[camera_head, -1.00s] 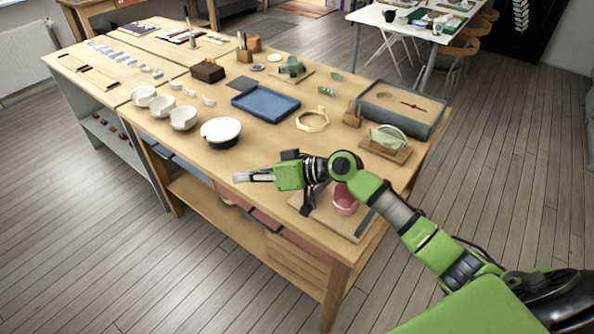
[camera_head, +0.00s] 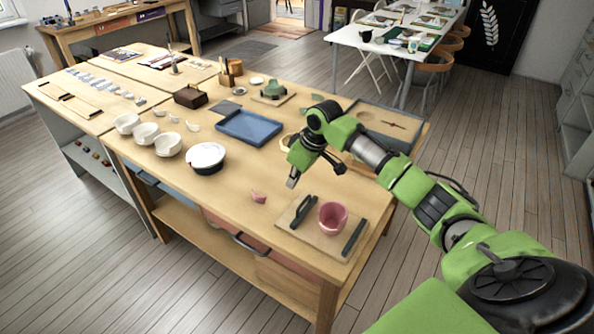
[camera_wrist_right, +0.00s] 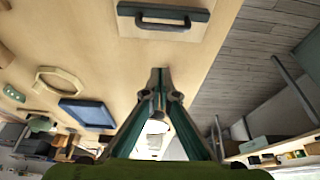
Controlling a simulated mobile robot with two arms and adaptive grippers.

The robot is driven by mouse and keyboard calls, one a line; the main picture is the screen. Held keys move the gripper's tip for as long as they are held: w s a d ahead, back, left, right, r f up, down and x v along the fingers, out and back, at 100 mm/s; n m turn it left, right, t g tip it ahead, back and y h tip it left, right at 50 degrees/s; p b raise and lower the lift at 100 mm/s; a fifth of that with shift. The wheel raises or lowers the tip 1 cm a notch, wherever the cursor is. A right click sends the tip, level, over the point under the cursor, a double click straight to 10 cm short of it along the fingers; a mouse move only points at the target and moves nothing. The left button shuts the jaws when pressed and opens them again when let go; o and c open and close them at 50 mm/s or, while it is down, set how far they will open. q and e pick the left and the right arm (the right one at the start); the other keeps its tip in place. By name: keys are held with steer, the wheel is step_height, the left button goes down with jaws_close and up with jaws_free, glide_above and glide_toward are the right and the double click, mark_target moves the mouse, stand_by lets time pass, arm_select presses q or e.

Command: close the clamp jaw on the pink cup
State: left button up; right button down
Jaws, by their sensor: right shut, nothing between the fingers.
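The pink cup (camera_head: 332,217) stands upright on a wooden clamp board (camera_head: 318,240) at the table's near right corner. One dark clamp jaw (camera_head: 303,211) is on the cup's left, with a gap of bare board between them. Another dark bar (camera_head: 354,237) is close on the cup's right; I cannot tell whether it touches. My right gripper (camera_head: 292,182) is shut and empty above the table, behind and left of the board. In the right wrist view the closed fingertips (camera_wrist_right: 158,74) point toward the board (camera_wrist_right: 130,27) and a dark jaw (camera_wrist_right: 163,17); the cup is out of that view.
A small pink piece (camera_head: 258,197) lies on the table left of the board. A white-topped round bowl (camera_head: 206,157), a blue tray (camera_head: 249,127) and several white bowls are farther left and back. A grey tray (camera_head: 413,142) is partly behind my right arm.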

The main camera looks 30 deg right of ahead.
mark_target(305, 208)
steer(key=x, duration=0.3)
steer(key=shift+f+p, duration=0.3)
steer(key=s, duration=0.1)
steer(key=s+d+p, duration=0.1)
steer(key=s, duration=0.1)
steer(key=shift+d+f, duration=0.15)
steer(key=shift+s+d+f+p, duration=0.1)
steer(key=shift+s+p, duration=0.2)
steer(key=shift+s, duration=0.05)
steer(key=shift+w, duration=0.1)
